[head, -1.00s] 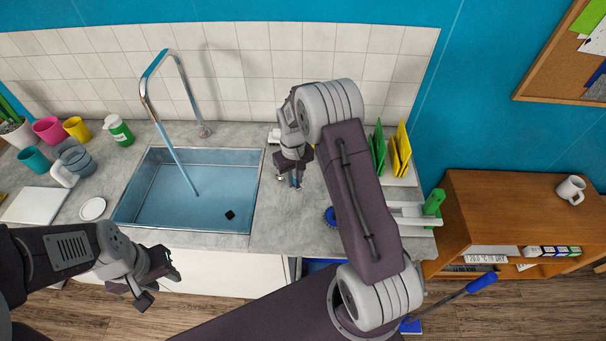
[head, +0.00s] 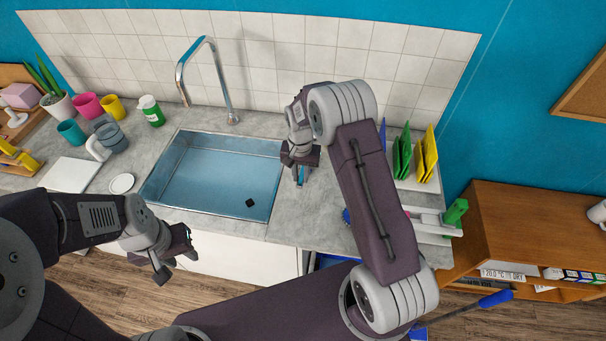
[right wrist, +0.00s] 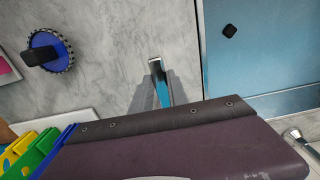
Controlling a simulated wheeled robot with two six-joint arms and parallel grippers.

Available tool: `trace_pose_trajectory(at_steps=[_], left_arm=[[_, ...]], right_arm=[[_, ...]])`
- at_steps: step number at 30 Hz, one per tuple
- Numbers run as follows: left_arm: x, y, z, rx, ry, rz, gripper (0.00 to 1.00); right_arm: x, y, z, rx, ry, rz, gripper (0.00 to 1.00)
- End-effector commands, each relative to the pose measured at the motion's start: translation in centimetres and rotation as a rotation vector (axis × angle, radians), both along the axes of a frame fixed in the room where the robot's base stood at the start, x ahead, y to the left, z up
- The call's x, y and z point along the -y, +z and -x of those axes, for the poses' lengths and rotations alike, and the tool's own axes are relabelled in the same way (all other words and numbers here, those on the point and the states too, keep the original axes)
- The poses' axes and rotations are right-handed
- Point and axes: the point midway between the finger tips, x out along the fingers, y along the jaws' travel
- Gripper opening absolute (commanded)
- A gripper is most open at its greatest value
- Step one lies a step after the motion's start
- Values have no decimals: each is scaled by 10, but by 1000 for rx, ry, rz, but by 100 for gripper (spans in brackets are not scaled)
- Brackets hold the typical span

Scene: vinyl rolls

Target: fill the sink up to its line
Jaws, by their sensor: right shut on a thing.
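The sink (head: 190,187) is a rectangular metal basin in the counter, bluish inside, with a small dark square on its floor. No fill line can be made out, and the water level is hard to judge. The chrome tap (head: 223,85) arches over it with no stream from its spout. My right gripper (head: 300,174) is low over the counter just right of the sink. It is shut on a slim blue-and-metal piece (right wrist: 161,88), perhaps a lever, partly hidden by the fingers. My left gripper (head: 177,258) is open and empty in front of the counter.
Cups, a plant and a green-white bottle (head: 151,111) stand left of the sink. A white board (head: 70,174) and small dish (head: 121,183) lie near them. A rack with coloured boards (head: 426,155) stands right. A blue round brush (right wrist: 50,52) lies on the counter.

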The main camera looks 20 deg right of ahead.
Motion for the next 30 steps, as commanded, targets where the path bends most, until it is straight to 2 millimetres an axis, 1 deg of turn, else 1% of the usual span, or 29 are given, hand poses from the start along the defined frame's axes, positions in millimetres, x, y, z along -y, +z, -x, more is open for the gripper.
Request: trace_pose_trajectory(at_steps=[1,12,13,14,15,25,28,30], left_arm=[[0,0,0,0,0,0,36],[0,1,0,0,0,0,36],[0,1,0,0,0,0,36],[0,1,0,0,0,0,36],[0,1,0,0,0,0,36],[0,-1,0,0,0,0,36],[0,-5,0,0,0,0,36],[0,-8,0,0,0,0,36]], right_arm=[[0,3,-4,13,-7,0,0],[0,3,-5,15,-12,0,0],[0,3,-5,15,-12,0,23],[0,3,-5,15,-12,-1,31],[0,3,-5,14,-12,0,42],[0,3,-2,6,-9,-1,42],[0,16,-4,10,-9,-1,42],[0,32,-4,12,-10,-1,42]])
